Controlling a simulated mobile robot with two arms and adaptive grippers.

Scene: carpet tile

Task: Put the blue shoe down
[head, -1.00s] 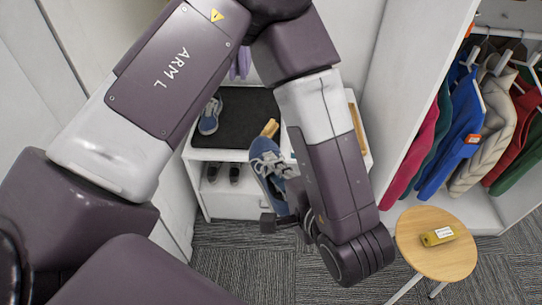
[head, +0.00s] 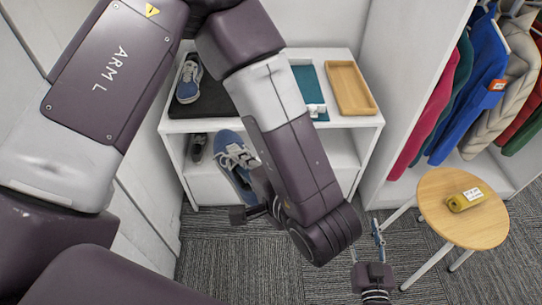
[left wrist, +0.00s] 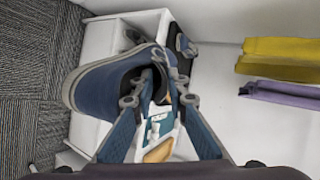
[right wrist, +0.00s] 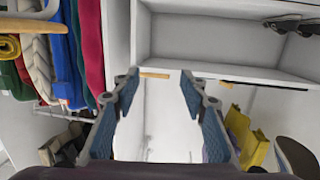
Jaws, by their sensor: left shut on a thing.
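My left gripper (head: 262,188) is shut on a blue shoe (head: 233,158) with pale laces and a light sole, held in front of the white shelf unit (head: 285,125). The left wrist view shows this shoe (left wrist: 95,88) with the fingers at its opening. A matching blue shoe (head: 188,82) rests on a black mat (head: 218,100) at the left of the unit's top. My left forearm hides part of the unit's top. My right gripper (head: 378,238) is low beside the round table; the right wrist view shows it open and empty (right wrist: 160,78).
A teal item (head: 308,80) and a wooden tray (head: 350,88) lie on the unit's top, right of my forearm. Dark shoes (head: 198,146) stand on its lower shelf. Clothes (head: 470,90) hang at the right.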

